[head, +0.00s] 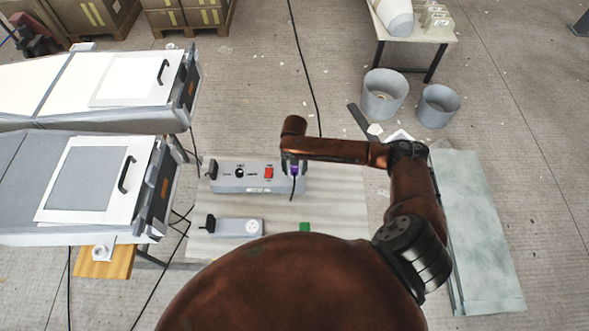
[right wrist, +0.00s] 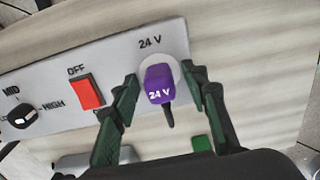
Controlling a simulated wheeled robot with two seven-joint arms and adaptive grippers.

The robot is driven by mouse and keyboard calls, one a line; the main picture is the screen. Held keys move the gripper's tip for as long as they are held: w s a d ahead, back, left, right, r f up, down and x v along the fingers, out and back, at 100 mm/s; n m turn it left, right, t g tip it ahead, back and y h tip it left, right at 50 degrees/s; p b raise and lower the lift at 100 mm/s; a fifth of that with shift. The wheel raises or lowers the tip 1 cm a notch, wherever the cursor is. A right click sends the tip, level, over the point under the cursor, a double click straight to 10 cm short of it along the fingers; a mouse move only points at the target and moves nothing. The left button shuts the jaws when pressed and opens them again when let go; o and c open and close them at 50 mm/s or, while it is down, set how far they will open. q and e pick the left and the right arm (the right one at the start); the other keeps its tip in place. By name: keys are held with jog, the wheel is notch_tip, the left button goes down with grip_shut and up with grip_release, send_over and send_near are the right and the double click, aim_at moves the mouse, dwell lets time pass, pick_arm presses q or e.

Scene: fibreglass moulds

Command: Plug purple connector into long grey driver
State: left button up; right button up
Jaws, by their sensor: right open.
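The long grey driver (head: 232,182) lies on the pale board in the head view, with a dark knob and a red switch. In the right wrist view its grey face (right wrist: 110,80) reads OFF, MID, HIGH and 24 V. The purple connector (right wrist: 159,85), marked 24 V, sits at the round 24 V socket, its dark cable hanging down. It also shows in the head view (head: 293,170). My right gripper (right wrist: 166,90) is open, with one finger on each side of the connector and visible gaps. My left gripper is not in view.
A shorter grey box (head: 238,228) with a round socket and a green block (head: 305,227) lie nearer me on the board (head: 335,215). White-topped moulds (head: 85,180) stand at left. Grey buckets (head: 383,97) stand on the floor beyond.

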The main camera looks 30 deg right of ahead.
notch_tip(320, 180, up, 12)
dwell(0.4)
jog(key=shift+f, duration=0.1)
dwell(0.4)
